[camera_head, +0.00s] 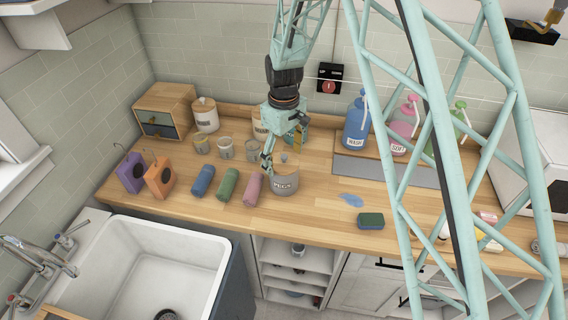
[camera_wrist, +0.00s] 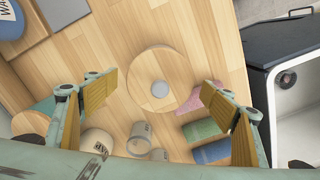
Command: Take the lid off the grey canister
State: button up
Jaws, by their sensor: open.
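The grey canister (camera_head: 285,187) stands upright on the wooden counter, with dark lettering on its side. Its round wooden lid (camera_wrist: 142,82) with a small grey knob (camera_wrist: 160,89) shows from above in the wrist view; the knob also shows in the head view (camera_head: 283,157). The lid appears to sit on the canister, whose body is hidden beneath it in the wrist view. My gripper (camera_head: 282,153) is open above the canister. In the wrist view its two fingers (camera_wrist: 163,92) stand wide on either side of the lid, with nothing between them.
Rolled blue (camera_head: 203,180), green (camera_head: 228,184) and pink (camera_head: 252,189) towels lie left of the canister. Small jars (camera_head: 225,147) and a white lidded canister (camera_head: 205,116) stand behind. A sponge (camera_head: 371,221) and blue puddle (camera_head: 351,199) lie right. Pump bottles (camera_head: 356,125) stand at the back.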

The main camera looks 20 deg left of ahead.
aim_at(284, 156)
jog(key=shift+c, duration=0.4)
jog(key=c, duration=0.9)
jog(key=shift+r, duration=0.15)
jog(key=shift+r+b, duration=0.35)
jog(key=shift+r, duration=1.15)
jog(key=shift+s+d+r, duration=0.1)
jog(key=s+d+b, duration=0.1)
jog(key=s+d, duration=0.2)
jog(key=s, duration=0.1)
jog(key=s+d+r, duration=0.1)
jog(key=s+d, duration=0.2)
jog(key=s, duration=0.1)
jog(key=s+d+b, duration=0.1)
jog(key=s+d, duration=0.2)
jog(key=s, duration=0.1)
jog(key=shift+s+r+b, duration=0.25)
jog(key=shift+s+b, duration=0.1)
jog(key=shift+s, duration=0.05)
